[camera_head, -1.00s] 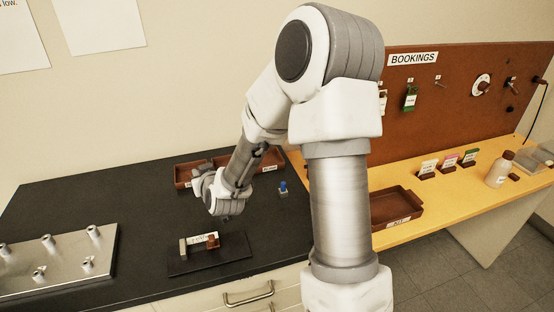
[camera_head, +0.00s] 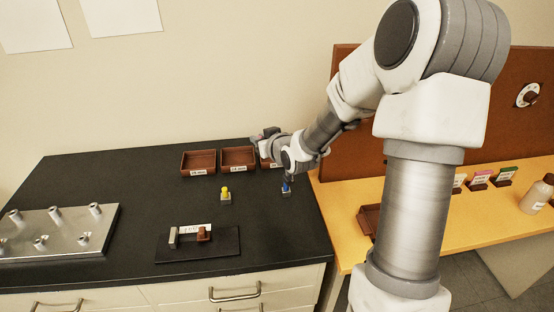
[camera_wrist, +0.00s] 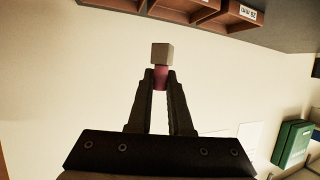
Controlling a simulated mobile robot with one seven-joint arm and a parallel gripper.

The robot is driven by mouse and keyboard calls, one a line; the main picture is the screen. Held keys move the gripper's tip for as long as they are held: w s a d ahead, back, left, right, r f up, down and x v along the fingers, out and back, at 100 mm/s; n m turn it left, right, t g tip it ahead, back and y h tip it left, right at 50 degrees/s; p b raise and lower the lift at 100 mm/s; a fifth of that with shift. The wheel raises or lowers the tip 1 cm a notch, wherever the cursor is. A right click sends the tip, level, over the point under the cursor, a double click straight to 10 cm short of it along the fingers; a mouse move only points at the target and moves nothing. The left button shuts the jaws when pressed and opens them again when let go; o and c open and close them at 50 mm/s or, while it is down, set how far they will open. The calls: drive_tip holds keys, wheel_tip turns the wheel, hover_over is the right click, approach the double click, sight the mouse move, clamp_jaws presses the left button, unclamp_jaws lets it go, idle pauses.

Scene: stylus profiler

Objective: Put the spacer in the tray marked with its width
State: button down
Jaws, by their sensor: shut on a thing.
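In the wrist view, my gripper (camera_wrist: 160,82) is shut on the reddish-pink knob of a spacer with a small grey block (camera_wrist: 162,54) beyond the fingertips. In the head view, my gripper (camera_head: 262,138) is at the back of the black bench, near the trays; the held spacer cannot be made out there. Three brown trays stand in a row: left (camera_head: 198,158), middle (camera_head: 238,155) and right (camera_head: 265,163), the right one partly hidden by my arm. Their front labels are too small to read surely. Trays also show at the wrist view's top (camera_wrist: 190,14).
A yellow-knobbed spacer (camera_head: 225,197) and a blue-knobbed one (camera_head: 286,190) stand on the bench before the trays. A dark base (camera_head: 225,250) carries a measuring fixture (camera_head: 203,234). A metal plate with posts (camera_head: 60,222) is at left. A yellow table (camera_head: 425,235) adjoins at right.

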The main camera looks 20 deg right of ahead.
drive_tip(key=s+d+n+y+b, duration=0.1)
drive_tip(key=s+d, duration=0.1)
drive_tip(key=d, duration=0.7)
drive_tip(key=b, duration=0.3)
hover_over(267, 163)
drive_tip(key=w+d, duration=0.4)
drive_tip(key=f, duration=0.6)
drive_tip(key=shift+w+d+f, duration=0.1)
drive_tip(key=shift+d+f, duration=0.1)
drive_tip(key=shift+f, duration=0.05)
drive_tip(key=shift+f+b, duration=0.3)
drive_tip(key=shift+f, duration=1.7)
drive_tip(key=shift+f, duration=0.1)
drive_tip(key=shift+f, duration=0.15)
drive_tip(key=c, duration=0.8)
unclamp_jaws()
drive_tip(key=shift+c, duration=0.2)
drive_tip(key=shift+r, duration=0.2)
